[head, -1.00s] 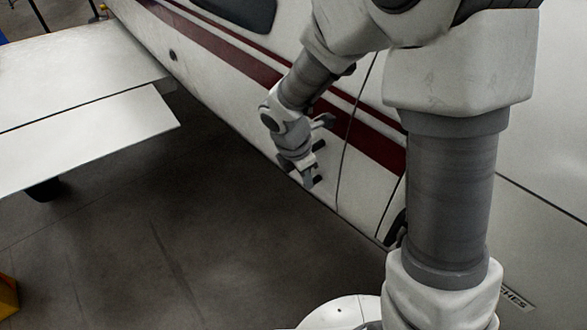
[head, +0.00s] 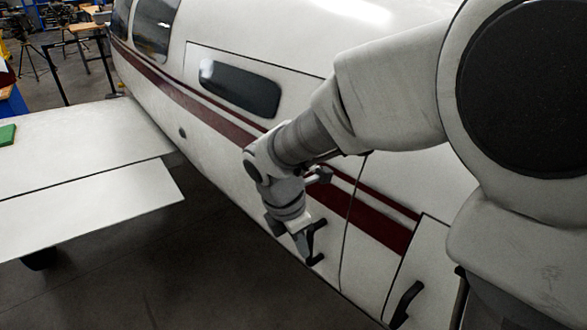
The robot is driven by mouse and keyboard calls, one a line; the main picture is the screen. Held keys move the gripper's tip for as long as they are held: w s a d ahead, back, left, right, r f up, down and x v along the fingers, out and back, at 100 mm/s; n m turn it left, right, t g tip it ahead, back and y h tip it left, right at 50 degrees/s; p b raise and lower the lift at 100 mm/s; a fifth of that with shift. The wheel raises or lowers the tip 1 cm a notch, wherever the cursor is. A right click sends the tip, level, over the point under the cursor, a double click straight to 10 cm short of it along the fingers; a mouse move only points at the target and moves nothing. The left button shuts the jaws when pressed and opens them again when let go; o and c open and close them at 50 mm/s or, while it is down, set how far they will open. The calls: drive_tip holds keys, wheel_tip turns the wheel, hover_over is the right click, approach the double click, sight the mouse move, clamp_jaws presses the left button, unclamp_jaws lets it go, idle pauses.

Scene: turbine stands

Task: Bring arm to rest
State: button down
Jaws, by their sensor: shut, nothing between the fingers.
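My gripper (head: 311,257) hangs at the end of my bent arm, in front of the white aircraft fuselage (head: 215,140) with its dark red stripe. Its dark fingers point down and slightly right. The jaws are shut with nothing held. The gripper overlaps the fuselage side in the picture. I cannot tell how much gap lies between them.
A white wing (head: 85,205) reaches in from the left, with a green item (head: 7,134) on it. A dark handle (head: 406,303) sits on the fuselage at lower right. Stands and a workbench (head: 85,28) are at the back left. Grey floor (head: 160,290) lies open below.

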drive_tip(key=s+d+r+m+t+y+b, duration=0.1)
drive_tip(key=s+d+r+m, duration=0.3)
drive_tip(key=m, duration=0.7)
drive_tip(key=s+d+r+m+t+y+b, duration=0.1)
drive_tip(key=s+d+r+m+t+b, duration=0.2)
drive_tip(key=s+d+m, duration=0.4)
drive_tip(key=s+m, duration=0.1)
drive_tip(key=m, duration=0.4)
drive_tip(key=shift+s+r+m+b, duration=0.3)
drive_tip(key=shift+r+b, duration=0.05)
